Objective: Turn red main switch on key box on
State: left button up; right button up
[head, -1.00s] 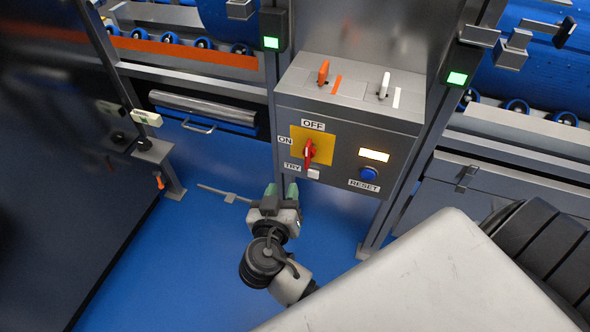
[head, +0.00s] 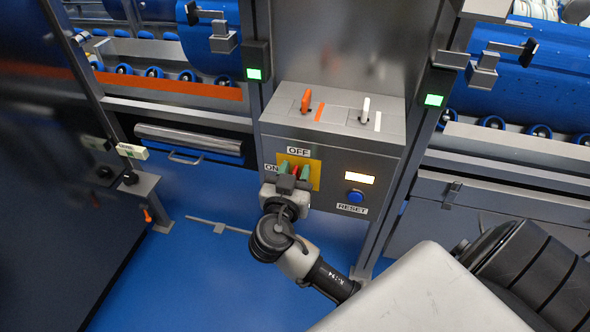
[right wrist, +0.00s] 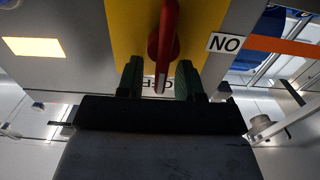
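The grey key box (head: 340,157) has a yellow plate (head: 314,174) with the red main switch (head: 295,170). OFF is marked above the switch and ON to its left. In the right wrist view, which is upside down, the red switch handle (right wrist: 168,35) lies along the line towards the partly covered OFF label. My right gripper (head: 294,167) is at the switch. Its two green fingers (right wrist: 160,75) are open, one on each side of the handle, with gaps visible. The TRY label is hidden behind the gripper. My left gripper is not in view.
A blue RESET button (head: 355,196) and a lit indicator (head: 360,178) are to the right. An orange lever (head: 306,100) and a white lever (head: 365,108) stand on the box top. A dark panel (head: 50,200) fills the left side. Blue floor (head: 200,270) is clear below.

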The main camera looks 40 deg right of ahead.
jog(key=shift+w+d, duration=0.1)
jog(key=shift+c, duration=0.4)
grip_shut()
